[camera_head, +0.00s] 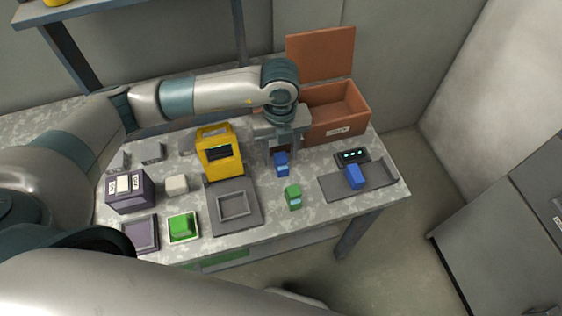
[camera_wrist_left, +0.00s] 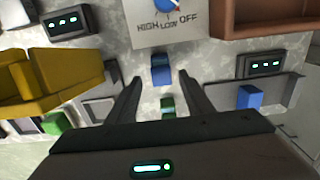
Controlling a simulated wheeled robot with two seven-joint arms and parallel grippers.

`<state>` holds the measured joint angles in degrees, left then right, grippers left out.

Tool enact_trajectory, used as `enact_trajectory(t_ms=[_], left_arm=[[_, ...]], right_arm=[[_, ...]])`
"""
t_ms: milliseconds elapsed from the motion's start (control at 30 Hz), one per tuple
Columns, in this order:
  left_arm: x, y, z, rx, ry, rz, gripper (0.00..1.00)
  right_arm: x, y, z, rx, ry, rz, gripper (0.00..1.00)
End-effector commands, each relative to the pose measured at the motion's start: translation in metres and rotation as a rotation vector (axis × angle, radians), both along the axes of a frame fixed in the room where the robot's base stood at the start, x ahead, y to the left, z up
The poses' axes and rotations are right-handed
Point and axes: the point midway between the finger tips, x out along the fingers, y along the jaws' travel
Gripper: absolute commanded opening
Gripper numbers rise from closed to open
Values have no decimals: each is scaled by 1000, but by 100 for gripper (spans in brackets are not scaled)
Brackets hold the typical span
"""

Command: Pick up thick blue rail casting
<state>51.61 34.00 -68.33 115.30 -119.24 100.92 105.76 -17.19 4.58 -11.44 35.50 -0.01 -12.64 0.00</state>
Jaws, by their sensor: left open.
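A blue block-like casting (camera_head: 281,163) stands on the worktop just below my left gripper (camera_head: 279,152). In the left wrist view this blue casting (camera_wrist_left: 161,68) lies just beyond the open fingertips, roughly in line with the gap between them. My left gripper (camera_wrist_left: 160,80) is open and empty, pointing down. A second blue casting (camera_head: 355,176) sits on the grey tray (camera_head: 380,182) at the right; it also shows in the left wrist view (camera_wrist_left: 250,97). I cannot tell for certain which blue casting is the thicker. My right gripper is not in view.
A green casting (camera_head: 293,196) stands in front of the near blue one. A yellow device (camera_head: 219,152) is to the left, an open brown box (camera_head: 335,112) behind right. A dial panel (camera_wrist_left: 190,35) marked HIGH, LOW, OFF is behind the blue casting. A grey framed plate (camera_head: 250,221) lies front left.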

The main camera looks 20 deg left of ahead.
Motion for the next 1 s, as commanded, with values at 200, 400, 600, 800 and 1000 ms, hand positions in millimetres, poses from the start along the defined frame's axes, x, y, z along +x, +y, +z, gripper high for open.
enact_trajectory(t_ms=[200,400,600,800,1000], left_arm=[[0,0,0,0,0,0,47],[2,0,-8,3,2,3,47],[5,0,-33,1,3,2,47],[5,0,-50,1,2,0,47],[5,0,-52,0,0,0,47]], right_arm=[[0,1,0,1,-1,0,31],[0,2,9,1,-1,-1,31],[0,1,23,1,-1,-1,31],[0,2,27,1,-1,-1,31],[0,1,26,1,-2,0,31]])
